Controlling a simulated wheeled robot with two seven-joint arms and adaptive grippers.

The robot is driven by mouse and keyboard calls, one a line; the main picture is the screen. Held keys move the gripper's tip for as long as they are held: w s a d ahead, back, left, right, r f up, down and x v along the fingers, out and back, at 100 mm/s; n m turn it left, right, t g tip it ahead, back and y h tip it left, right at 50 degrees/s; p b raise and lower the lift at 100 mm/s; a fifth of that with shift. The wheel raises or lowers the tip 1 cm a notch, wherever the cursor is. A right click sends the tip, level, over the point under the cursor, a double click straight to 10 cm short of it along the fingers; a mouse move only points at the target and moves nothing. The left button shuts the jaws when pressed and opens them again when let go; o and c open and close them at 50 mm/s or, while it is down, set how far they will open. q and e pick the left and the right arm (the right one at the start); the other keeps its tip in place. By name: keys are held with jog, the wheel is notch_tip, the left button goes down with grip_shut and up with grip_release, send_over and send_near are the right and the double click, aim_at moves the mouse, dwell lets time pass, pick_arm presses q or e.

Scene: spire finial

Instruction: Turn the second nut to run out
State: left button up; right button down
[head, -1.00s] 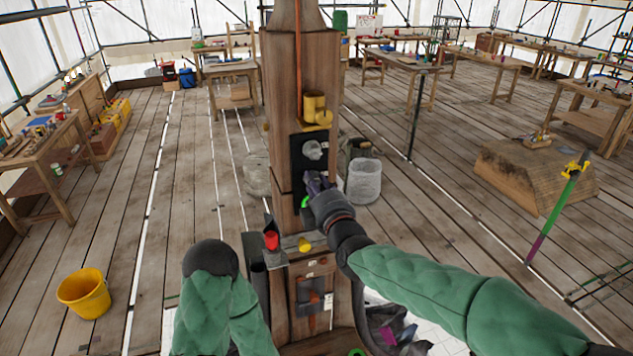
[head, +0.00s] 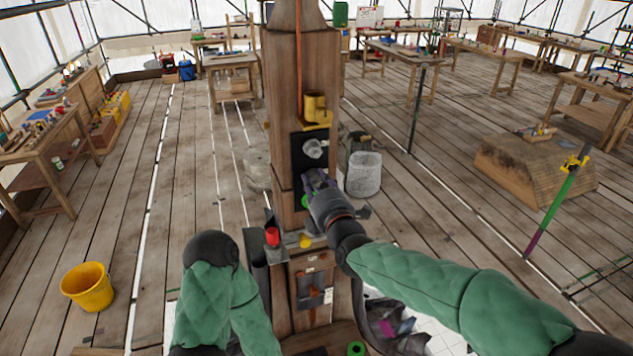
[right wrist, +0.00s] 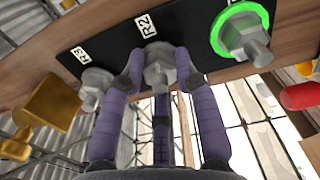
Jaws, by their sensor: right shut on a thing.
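A dark plate on the wooden post carries a row of grey nuts, and it crosses the right wrist view (right wrist: 112,40). The middle nut (right wrist: 158,68) is beside the label R2. My right gripper (right wrist: 157,78) has its purple fingers shut around this nut, one on each side. Another grey nut (right wrist: 96,84) is by the label R3. A third nut (right wrist: 254,46) has a bright green ring around its base. In the head view my right gripper (head: 316,184) covers the middle nut, below the exposed upper nut (head: 315,149). My left arm is low in the picture, its gripper out of sight.
The wooden post (head: 302,75) stands in front of me. A yellow holder (head: 315,108) is above the plate. A ledge below holds a red piece (head: 272,236) and a yellow piece (head: 305,241). A yellow bucket (head: 88,288) stands on the floor at left.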

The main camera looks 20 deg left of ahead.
dwell(0.4)
jog(key=c, duration=0.9)
grip_release()
jog(key=shift+a, duration=0.15)
jog(key=shift+c, duration=0.2)
jog(key=shift+s+d, duration=0.4)
jog(key=v, duration=1.1)
